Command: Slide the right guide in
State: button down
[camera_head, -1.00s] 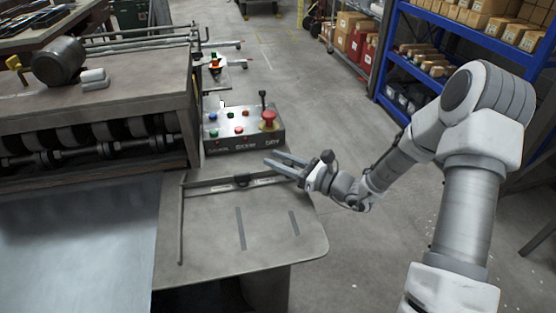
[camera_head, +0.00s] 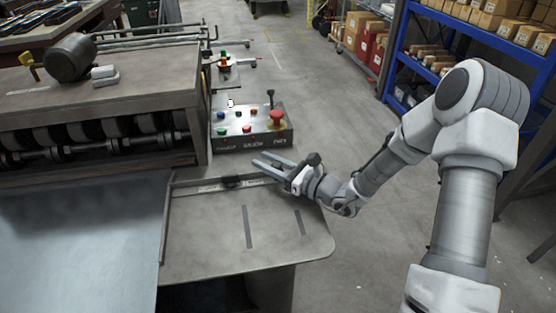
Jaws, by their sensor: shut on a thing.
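The right guide (camera_head: 166,222) is a thin dark bar running front to back at the left side of the grey side table. Its crosspiece with a dark block (camera_head: 232,181) lies along the table's back edge. The metal sheet (camera_head: 85,235) lies to the left, and the bar is close along its right edge; I cannot tell whether they touch. My gripper (camera_head: 260,159) is at the back right of the table, by the crosspiece, pointing left. It is shut on the guide, though the exact contact is not clear from this view.
A control box (camera_head: 248,128) with coloured buttons and a red emergency stop stands just behind my gripper. The roller machine (camera_head: 105,100) is at the left. The side table (camera_head: 285,245) has two dark slots and is otherwise bare. Blue shelves (camera_head: 460,65) stand at the back right.

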jog(key=shift+s+a, duration=0.2)
jog(key=shift+a, duration=0.1)
jog(key=c, duration=0.6)
grip_release()
jog(key=shift+a, duration=0.1)
jog(key=shift+d, duration=0.2)
jog(key=shift+s+d, duration=0.1)
jog(key=shift+d, duration=0.2)
jog(key=v, duration=1.6)
jog(key=shift+s+d+p, duration=0.2)
jog(key=shift+d+p, duration=0.05)
jog(key=shift+p, duration=0.1)
